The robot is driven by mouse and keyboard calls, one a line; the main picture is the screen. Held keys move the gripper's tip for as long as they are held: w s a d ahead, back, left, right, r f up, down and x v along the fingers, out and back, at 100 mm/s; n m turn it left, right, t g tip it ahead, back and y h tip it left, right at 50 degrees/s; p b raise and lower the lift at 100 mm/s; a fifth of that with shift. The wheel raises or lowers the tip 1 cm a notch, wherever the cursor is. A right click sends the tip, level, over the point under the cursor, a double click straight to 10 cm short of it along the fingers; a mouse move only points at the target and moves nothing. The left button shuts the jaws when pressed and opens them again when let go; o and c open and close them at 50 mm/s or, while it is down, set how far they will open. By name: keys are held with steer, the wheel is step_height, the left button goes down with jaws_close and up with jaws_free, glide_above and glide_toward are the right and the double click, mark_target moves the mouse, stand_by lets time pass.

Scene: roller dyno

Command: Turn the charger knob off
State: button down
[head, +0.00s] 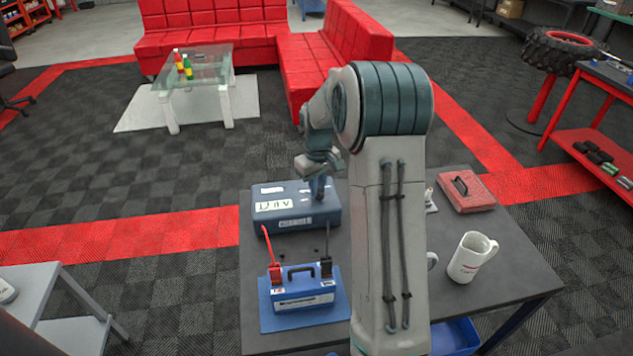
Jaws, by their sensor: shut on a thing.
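The charger (290,222) is a blue-grey box with white labels, standing at the back left of the dark table. My gripper (319,194) points down at the right part of the charger's top. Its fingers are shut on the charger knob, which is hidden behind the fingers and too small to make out. The knob's setting cannot be read. In front of the charger stands a blue battery (303,300) with a black handle, with a red clamp (273,268) on its left and a black clamp (327,266) on its right.
The dark table (510,255) also holds a white mug (470,258) and a red case (466,191) on the right. My arm hides the table's middle. A blue bin (455,338) shows below the front edge. A grey side table (28,285) stands at the left.

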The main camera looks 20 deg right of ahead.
steer(key=n+p, duration=0.1)
steer(key=n, duration=0.5)
steer(key=shift+s+d, duration=0.1)
steer(key=shift+d, duration=0.05)
steer(key=n+p, duration=0.1)
steer(key=n, duration=0.5)
steer(key=shift+n, duration=0.4)
steer(key=c, duration=1.4)
jaws_free()
steer(key=shift+d, duration=0.2)
steer(key=shift+c, duration=0.2)
steer(key=shift+w+f, duration=0.1)
steer(key=shift+w, duration=0.15)
steer(key=shift+a+r, duration=0.2)
steer(key=shift+r, duration=0.05)
step_height(320, 180, up, 13)
steer(key=shift+d, duration=0.4)
steer(key=shift+w, duration=0.1)
